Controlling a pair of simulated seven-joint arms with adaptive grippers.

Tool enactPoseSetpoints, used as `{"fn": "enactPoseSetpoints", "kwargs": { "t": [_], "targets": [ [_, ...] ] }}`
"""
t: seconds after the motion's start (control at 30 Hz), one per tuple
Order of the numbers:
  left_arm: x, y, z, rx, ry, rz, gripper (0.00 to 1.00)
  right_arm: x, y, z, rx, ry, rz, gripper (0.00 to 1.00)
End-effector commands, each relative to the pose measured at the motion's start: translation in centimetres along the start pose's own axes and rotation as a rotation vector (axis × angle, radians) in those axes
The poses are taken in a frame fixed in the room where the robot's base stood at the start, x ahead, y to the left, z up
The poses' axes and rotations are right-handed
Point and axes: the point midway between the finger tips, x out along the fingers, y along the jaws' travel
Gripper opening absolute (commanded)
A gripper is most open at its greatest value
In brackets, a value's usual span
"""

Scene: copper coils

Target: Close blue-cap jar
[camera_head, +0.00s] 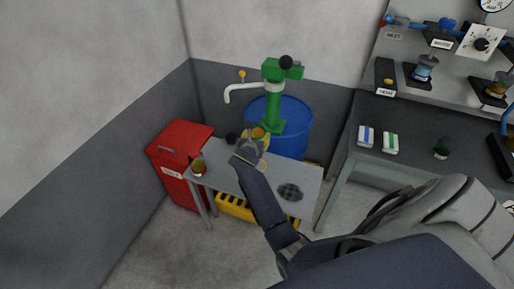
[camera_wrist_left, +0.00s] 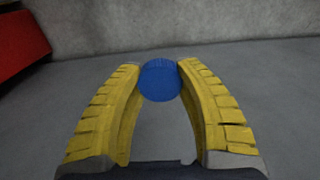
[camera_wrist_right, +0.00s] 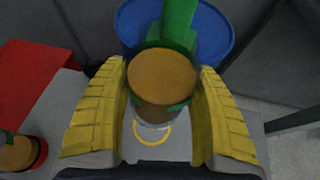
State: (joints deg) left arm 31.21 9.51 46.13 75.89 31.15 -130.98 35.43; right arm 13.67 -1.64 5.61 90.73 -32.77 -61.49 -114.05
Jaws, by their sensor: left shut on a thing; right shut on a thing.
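A blue round cap (camera_wrist_left: 160,80) is between the fingertips of my left gripper (camera_wrist_left: 160,72) in the left wrist view. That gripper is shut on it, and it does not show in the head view. My right gripper (camera_wrist_right: 164,75) is shut on a jar (camera_wrist_right: 162,82) with a brown round top surface and a green band. No blue cap shows on this jar. The right gripper also shows in the head view (camera_head: 252,147), over the small grey table, with the jar (camera_head: 259,134) upright at its tip. The jar's lower part is mostly hidden.
A blue barrel (camera_head: 293,140) with a green pump (camera_head: 273,108) stands behind the small table (camera_head: 225,178). Another brown-filled jar (camera_head: 198,167) is at the table's left edge, beside a red cabinet (camera_head: 172,150). A dark round pad (camera_head: 290,192) lies at the table's right.

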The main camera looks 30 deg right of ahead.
Motion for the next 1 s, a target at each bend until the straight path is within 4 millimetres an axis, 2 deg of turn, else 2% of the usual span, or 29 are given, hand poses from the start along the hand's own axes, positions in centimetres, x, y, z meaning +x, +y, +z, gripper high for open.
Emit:
{"fn": "enactPoseSetpoints", "kwargs": {
  "t": [0.03, 0.2, 0.4, 0.6, 1.0],
  "targets": [
    [0.0, 0.0, 0.0, 0.000, 0.000, 0.000, 0.25, -0.4, 0.1, 1.2, 0.004, -0.005, 0.001, 0.20],
    [0.0, 0.0, 0.0, 0.000, 0.000, 0.000, 0.25, -1.6, 0.1, 4.0, 0.003, -0.004, 0.001, 0.20],
    [0.0, 0.0, 0.0, 0.000, 0.000, 0.000, 0.25, -2.5, 0.1, 6.0, 0.002, -0.003, 0.001, 0.20],
    [0.0, 0.0, 0.0, 0.000, 0.000, 0.000, 0.25, -2.8, 0.1, 6.9, 0.001, -0.002, 0.001, 0.20],
    [0.0, 0.0, 0.0, 0.000, 0.000, 0.000, 0.25, -2.9, 0.1, 7.0, 0.001, -0.001, 0.001, 0.20]
  ]
}}
